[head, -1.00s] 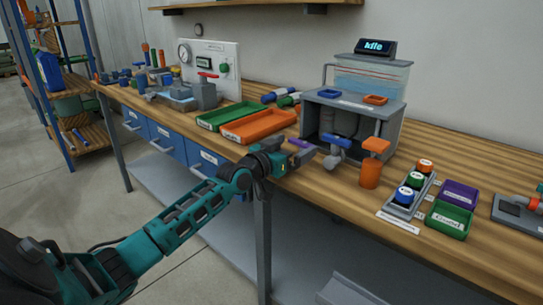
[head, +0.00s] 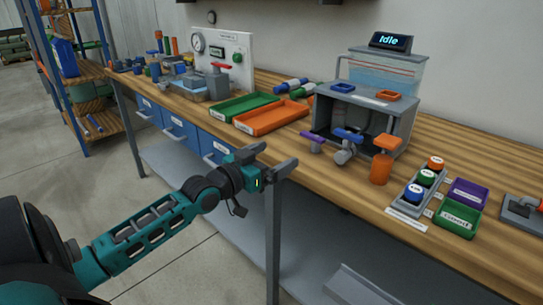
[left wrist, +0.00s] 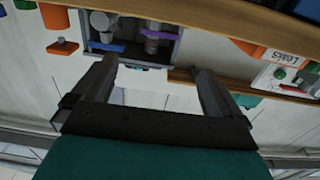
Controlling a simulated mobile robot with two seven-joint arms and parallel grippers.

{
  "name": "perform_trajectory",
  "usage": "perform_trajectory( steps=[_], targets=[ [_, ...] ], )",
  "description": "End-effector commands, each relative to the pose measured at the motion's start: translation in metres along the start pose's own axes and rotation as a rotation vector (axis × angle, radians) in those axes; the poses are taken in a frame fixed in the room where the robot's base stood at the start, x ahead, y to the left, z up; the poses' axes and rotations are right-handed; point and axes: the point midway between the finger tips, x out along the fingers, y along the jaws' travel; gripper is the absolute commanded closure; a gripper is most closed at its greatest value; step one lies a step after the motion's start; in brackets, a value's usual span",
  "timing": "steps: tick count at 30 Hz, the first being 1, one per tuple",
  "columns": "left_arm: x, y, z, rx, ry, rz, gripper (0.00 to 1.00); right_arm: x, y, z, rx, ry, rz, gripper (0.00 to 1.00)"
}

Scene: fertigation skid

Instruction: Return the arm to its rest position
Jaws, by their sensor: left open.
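My left gripper (head: 277,162) is open and empty, in front of the workbench's front edge in the head view. Its two spread fingers (left wrist: 160,82) show in the left wrist view with nothing between them. My teal left arm reaches in from the lower left. A purple-handled part (head: 312,140) stands on the bench beyond the fingers, apart from them. Beside it are a blue-handled valve (head: 346,143) and an orange-capped cylinder (head: 381,165). My right gripper is not in view.
The wooden bench (head: 330,195) carries a green tray (head: 240,107), an orange tray (head: 270,118) and a grey tank stand (head: 385,112) with an "Idle" display (head: 390,41). Button caps (head: 428,178) stand at the right. A shelf rack (head: 85,95) is at the left. Floor before the bench is open.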

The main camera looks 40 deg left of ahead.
Motion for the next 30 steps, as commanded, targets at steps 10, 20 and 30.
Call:
perform_trajectory(
  steps=[10,20,30],
  targets=[
    [0.000,0.000,0.000,0.000,0.000,0.000,0.00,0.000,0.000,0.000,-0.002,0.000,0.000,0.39],
    [-0.010,0.018,0.025,-0.001,-0.064,0.008,0.00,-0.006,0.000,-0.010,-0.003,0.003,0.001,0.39],
    [-0.116,0.164,0.146,0.027,-0.453,0.078,0.00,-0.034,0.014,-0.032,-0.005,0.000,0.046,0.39]
  ],
)
